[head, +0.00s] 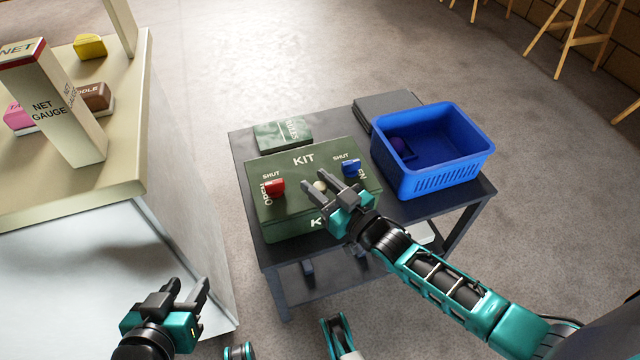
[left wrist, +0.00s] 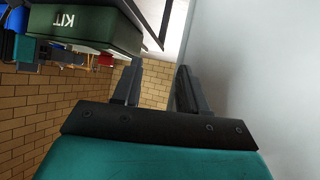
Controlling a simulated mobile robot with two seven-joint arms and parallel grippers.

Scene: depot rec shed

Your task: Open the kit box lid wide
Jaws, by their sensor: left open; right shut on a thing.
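The green kit box (head: 290,223) stands on a dark table, with its lid (head: 303,160) down as far as I can see. A red latch (head: 274,188) and a blue latch (head: 350,167) are on its top, near printed SHUT and OPEN words; I cannot tell their exact setting. My right gripper (head: 317,183) is over the lid, shut on a small pale knob (head: 319,186) between the latches. My left gripper (head: 190,284) is open and empty, low and to the left of the table. In the left wrist view the kit box (left wrist: 85,25) shows upside down, beyond the open fingers (left wrist: 159,70).
A blue basket (head: 432,182) stands right of the box, with a dark case (head: 385,108) behind. A green booklet (head: 284,133) lies behind the box. A pale counter (head: 125,150) at the left holds a net gauge (head: 55,105) and several coloured blocks. Floor lies between counter and table.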

